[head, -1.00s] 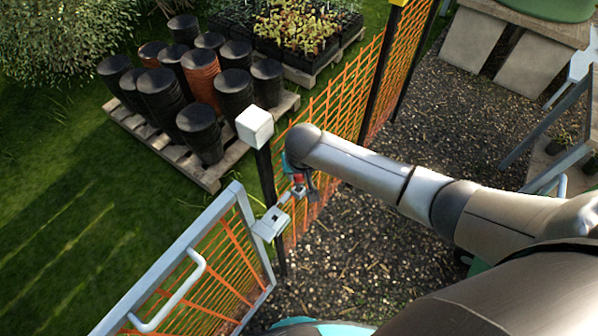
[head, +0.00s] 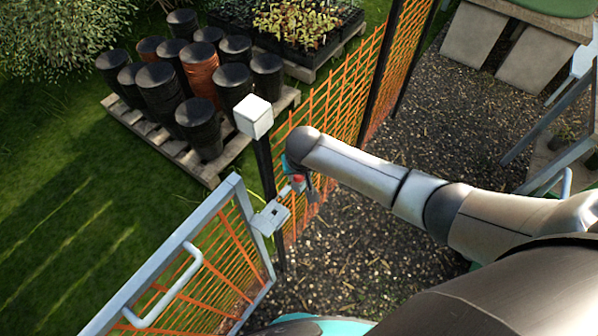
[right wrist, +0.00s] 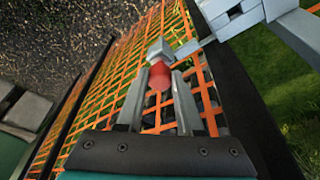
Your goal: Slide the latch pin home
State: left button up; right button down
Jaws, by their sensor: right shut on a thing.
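The latch pin's red knob (right wrist: 159,77) is between my right gripper's fingertips (right wrist: 160,80) in the right wrist view, and the gripper is shut on it. A grey block (right wrist: 158,50) sits just past the knob, and a thin grey rod (right wrist: 187,48) runs from there to the pale latch bracket (right wrist: 238,14). In the head view my right gripper (head: 300,186) is by the fence, just up and right of the latch housing (head: 270,217) on the gate's edge. How deep the pin sits cannot be told. My left gripper is not in view.
The grey gate (head: 170,255) with its pale handle (head: 172,291) stands at lower left. A black post with a white cap (head: 253,117) stands beside the latch. Orange mesh fence (head: 330,108) runs behind my gripper. A pallet (head: 203,172) holds several pots. Open gravel lies right.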

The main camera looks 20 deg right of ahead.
jog(key=shift+c, duration=2.3)
grip_release()
jog(key=p+v, duration=0.2)
jog(key=v, duration=1.3)
jog(key=shift+r, duration=0.15)
jog(key=s+d+f+b, duration=0.2)
jog(key=s+f+b, duration=0.15)
jog(key=f, duration=0.85)
jog(key=s+d+f+n+b, duration=0.15)
jog(key=f+b, duration=0.25)
jog(key=f, duration=0.8)
jog(key=s+d+f+m+b, duration=0.1)
jog(key=s+d+f+b, duration=0.2)
jog(key=f, duration=0.9)
jog(key=s+f+n+g+b, duration=0.1)
jog(key=s+f+b, duration=0.4)
jog(key=s+f, duration=0.6)
jog(key=s+f+n+g+b, duration=0.1)
jog(key=s+f+b, duration=0.4)
jog(key=s+f, duration=0.5)
jog(key=s+n, duration=0.1)
jog(key=s, duration=0.5)
jog(key=shift+d+f, duration=0.15)
jog(key=shift+f, duration=0.2)
